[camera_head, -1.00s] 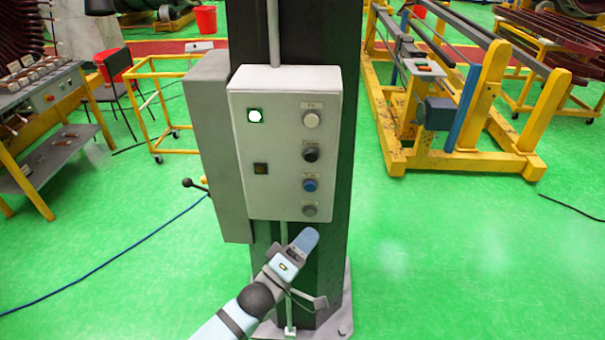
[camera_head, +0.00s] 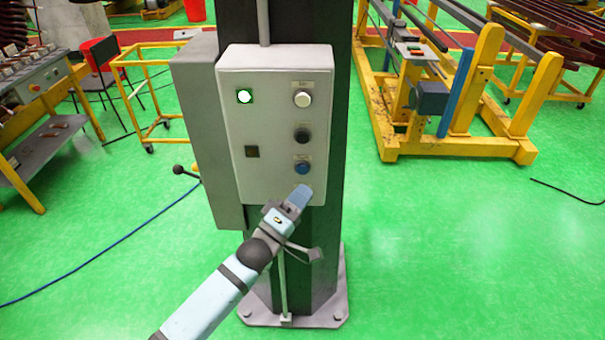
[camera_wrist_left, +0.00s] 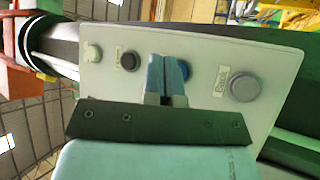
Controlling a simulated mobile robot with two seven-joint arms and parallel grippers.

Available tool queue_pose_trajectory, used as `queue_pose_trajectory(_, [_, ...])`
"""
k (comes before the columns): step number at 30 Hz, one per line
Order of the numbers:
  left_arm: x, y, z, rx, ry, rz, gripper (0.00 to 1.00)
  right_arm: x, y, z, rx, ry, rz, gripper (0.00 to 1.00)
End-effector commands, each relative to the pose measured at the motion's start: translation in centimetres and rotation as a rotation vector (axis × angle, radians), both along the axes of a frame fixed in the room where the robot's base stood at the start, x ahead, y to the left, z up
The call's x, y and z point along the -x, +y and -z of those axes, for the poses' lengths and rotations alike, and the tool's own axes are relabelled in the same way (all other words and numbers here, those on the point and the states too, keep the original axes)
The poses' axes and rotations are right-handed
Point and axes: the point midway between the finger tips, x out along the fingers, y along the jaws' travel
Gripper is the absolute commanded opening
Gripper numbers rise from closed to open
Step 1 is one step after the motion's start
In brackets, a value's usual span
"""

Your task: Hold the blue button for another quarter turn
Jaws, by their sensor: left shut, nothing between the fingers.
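The blue button (camera_head: 303,167) sits low on the front of a light grey control box (camera_head: 235,180). My left gripper (camera_head: 302,191) is shut and empty, with its tip just below the blue button, hiding the lowest grey button in the head view. In the left wrist view, the closed fingers (camera_wrist_left: 166,78) stand in front of the panel and the blue button (camera_wrist_left: 185,69) shows beside them, partly hidden. I cannot tell whether the fingertips touch the panel. My right gripper is not in view.
A white button (camera_head: 303,98) and a black button (camera_head: 302,135) lie above the blue one. The grey button (camera_wrist_left: 244,87) shows in the left wrist view. A black-knobbed lever (camera_head: 180,170) sticks out left. Green floor surrounds the column.

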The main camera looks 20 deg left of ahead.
Motion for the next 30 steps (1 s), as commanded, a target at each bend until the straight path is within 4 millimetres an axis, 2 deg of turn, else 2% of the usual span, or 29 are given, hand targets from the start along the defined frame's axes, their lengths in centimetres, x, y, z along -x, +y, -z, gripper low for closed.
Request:
queue_pose_trajectory(3, [-1.5, 0.4, 0.0, 0.000, -0.001, 0.000, 0.00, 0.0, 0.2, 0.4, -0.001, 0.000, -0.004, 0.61])
queue_pose_trajectory(10, [-3.0, 0.9, 0.0, 0.001, 0.000, 0.000, 0.00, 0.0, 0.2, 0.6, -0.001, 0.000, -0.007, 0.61])
queue_pose_trajectory(30, [-3.2, 0.9, 0.0, 0.001, 0.000, 0.000, 0.00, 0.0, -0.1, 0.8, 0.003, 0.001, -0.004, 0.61])
